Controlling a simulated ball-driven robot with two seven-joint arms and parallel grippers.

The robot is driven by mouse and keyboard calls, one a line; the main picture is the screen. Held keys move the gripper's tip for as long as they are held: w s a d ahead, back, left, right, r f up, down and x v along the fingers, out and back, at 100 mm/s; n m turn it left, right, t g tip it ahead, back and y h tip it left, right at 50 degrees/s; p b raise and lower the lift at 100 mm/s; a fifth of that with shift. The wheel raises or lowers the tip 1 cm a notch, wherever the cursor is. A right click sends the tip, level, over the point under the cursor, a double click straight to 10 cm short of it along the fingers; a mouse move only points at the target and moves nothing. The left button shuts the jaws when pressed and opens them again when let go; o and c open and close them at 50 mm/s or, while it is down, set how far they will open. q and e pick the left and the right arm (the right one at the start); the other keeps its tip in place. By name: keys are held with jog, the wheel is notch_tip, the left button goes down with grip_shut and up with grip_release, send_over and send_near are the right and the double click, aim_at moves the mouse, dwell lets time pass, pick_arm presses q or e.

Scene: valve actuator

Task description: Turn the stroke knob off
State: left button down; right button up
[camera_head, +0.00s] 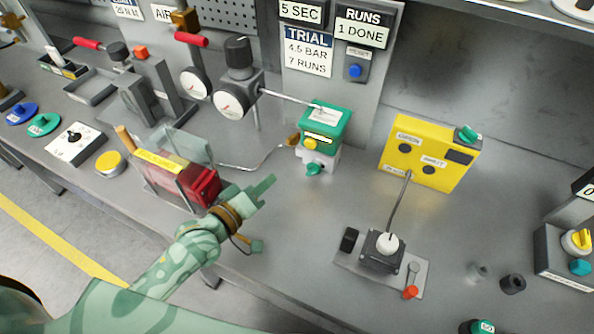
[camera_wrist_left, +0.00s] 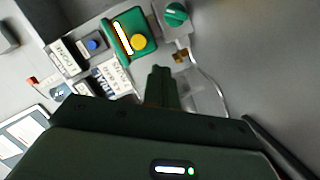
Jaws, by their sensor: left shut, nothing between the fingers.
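A green actuator box (camera_head: 325,128) with a yellow button stands on a pale grey valve body (camera_head: 318,157). A teal knob (camera_head: 315,169) sits on the front of that body. The box (camera_wrist_left: 132,38) and the teal knob (camera_wrist_left: 175,14) also show in the left wrist view. No readable label names the stroke knob, so I cannot tell which knob it is. My left gripper (camera_head: 268,184) is shut and empty, left of and nearer than the valve body, not touching it. Its fingers (camera_wrist_left: 160,85) point toward the valve in the left wrist view. My right gripper is not in view.
A yellow box (camera_head: 428,150) with another teal knob (camera_head: 468,133) stands to the right. A joystick box (camera_head: 382,250) is in front of it. A red and clear case (camera_head: 165,172) stands beside my left arm. Bench between valve and joystick is clear.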

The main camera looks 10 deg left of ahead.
aim_at(313, 171)
pick_arm(q)
jog(key=b+x, duration=0.2)
jog(key=x, duration=0.8)
jog(key=shift+s+d+f+b, duration=0.15)
jog(key=shift+d+f, duration=0.25)
jog(key=shift+d, duration=0.05)
jog(key=shift+s+d+f+b, duration=0.15)
jog(key=shift+s+d+f, duration=0.05)
jog(key=shift+d+f, duration=0.25)
jog(key=shift+s+d+f, duration=0.15)
jog(key=shift+d+f, duration=0.1)
jog(key=shift+d, duration=0.3)
